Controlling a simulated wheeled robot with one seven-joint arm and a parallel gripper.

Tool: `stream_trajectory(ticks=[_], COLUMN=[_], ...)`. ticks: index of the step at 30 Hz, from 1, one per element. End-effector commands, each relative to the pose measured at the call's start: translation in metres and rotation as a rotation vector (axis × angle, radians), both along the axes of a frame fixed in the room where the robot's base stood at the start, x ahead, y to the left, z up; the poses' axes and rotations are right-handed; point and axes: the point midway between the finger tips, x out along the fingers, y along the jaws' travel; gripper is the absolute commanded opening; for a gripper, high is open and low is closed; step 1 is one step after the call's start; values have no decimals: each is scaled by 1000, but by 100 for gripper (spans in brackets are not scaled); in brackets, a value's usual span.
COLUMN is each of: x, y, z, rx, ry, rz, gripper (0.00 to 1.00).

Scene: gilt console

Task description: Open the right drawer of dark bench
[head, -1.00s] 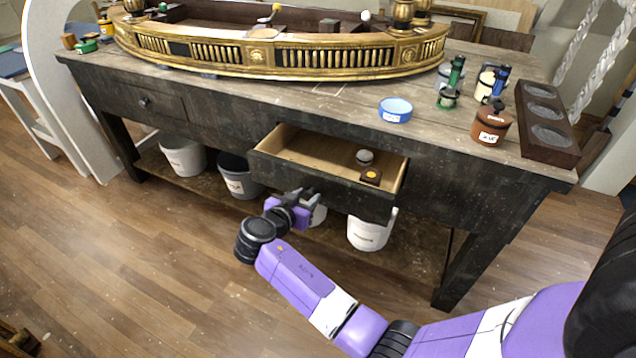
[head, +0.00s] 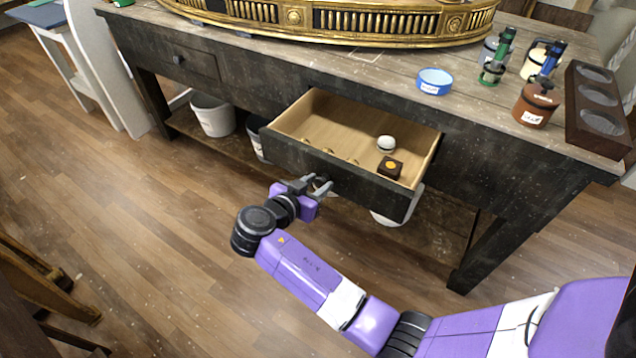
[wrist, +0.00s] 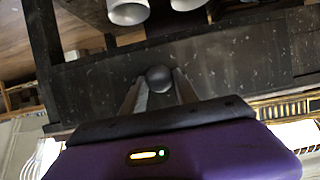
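The dark bench (head: 250,72) has its right drawer (head: 350,182) pulled well out, with the pale wooden inside (head: 335,120) showing. A round dark knob (wrist: 159,78) on the drawer front sits between the two fingers of my gripper (wrist: 160,88) in the wrist view. The fingers appear closed on the knob's sides. In the head view my gripper (head: 313,186) is at the middle of the drawer front. The left drawer (head: 178,60) is shut.
In the drawer are a white-topped round item (head: 386,144) and a dark block with a yellow dot (head: 390,167). Buckets (head: 213,116) stand underneath. Floor in front is clear.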

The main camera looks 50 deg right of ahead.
Motion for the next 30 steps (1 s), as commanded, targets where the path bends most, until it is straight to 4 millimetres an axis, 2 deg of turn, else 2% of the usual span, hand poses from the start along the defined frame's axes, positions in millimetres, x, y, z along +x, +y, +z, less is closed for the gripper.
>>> stream_trajectory(ticks=[1, 3, 14, 17, 24, 30], x=[0, 0, 0, 0, -3, -5], y=[0, 0, 3, 12, 49, 68], z=[0, 0, 1, 5, 20, 28], rx=[0, 0, 0, 0, -1, 0], ry=[1, 1, 0, -2, -2, 0], rz=[-1, -1, 1, 4, 4, 2], gripper=[44, 57, 57, 57, 57, 57])
